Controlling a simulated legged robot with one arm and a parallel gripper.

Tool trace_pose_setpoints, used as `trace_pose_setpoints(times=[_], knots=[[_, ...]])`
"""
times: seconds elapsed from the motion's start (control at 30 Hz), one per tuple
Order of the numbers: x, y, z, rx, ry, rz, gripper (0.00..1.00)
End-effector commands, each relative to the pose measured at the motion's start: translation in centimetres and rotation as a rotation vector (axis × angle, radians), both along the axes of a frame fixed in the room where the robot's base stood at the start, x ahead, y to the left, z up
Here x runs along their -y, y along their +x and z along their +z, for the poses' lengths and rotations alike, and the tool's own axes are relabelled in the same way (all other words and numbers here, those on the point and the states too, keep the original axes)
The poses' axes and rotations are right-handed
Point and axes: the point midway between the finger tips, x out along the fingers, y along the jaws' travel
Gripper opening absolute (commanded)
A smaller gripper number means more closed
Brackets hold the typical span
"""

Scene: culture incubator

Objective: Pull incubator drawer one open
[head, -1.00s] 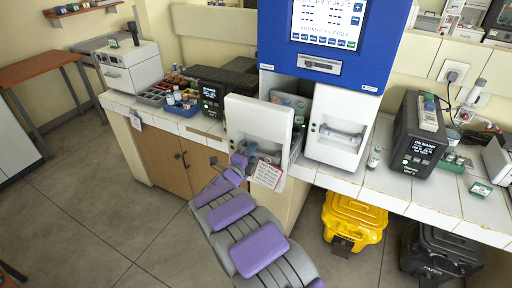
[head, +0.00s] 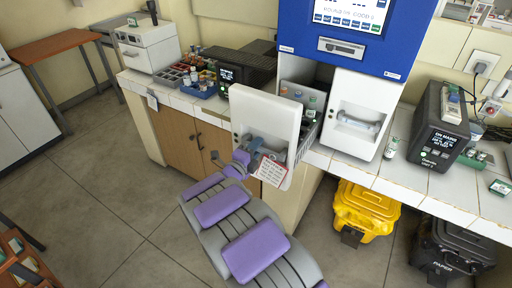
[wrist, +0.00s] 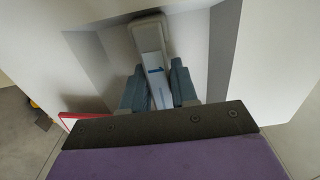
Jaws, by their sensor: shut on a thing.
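The left incubator drawer (head: 268,116), a white front with a recessed handle, stands pulled out from the blue and white incubator (head: 345,35). Its open interior shows behind the front, with small vials (head: 298,93) inside. My gripper (head: 252,146) is at the lower part of this front. In the wrist view, the gray-blue fingers (wrist: 158,88) are shut around the pale bar handle (wrist: 149,38) inside the recess. The right drawer (head: 358,115) is shut, with its own bar handle visible. A card with red print (head: 271,171) hangs at the lower right of the open front.
The tiled counter (head: 400,182) holds a dark device (head: 440,130) at right and a blue tray (head: 200,90) at left. A yellow bin (head: 365,208) and a black bin (head: 452,245) stand below. The floor (head: 110,215) at left is clear.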

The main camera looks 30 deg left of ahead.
Motion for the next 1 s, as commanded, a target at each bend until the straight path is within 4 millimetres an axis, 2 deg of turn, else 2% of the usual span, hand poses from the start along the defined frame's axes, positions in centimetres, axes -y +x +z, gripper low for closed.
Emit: trace_pose_setpoints(times=[0.07,0.1,0.3,0.67,0.77,1.0], knots=[[0.3,0.0,-0.6,-0.011,-0.004,-0.006,0.0],[0.3,0.0,-0.6,-0.011,-0.004,-0.006,0.29],[0.3,0.0,-0.4,-0.008,-0.002,-0.004,0.48],[0.0,-0.7,0.0,-0.002,-0.001,0.0,0.49],[-0.2,-2.1,0.1,-0.001,-0.001,0.002,0.49],[-0.6,-7.0,-0.1,-0.005,-0.005,0.003,0.49]])
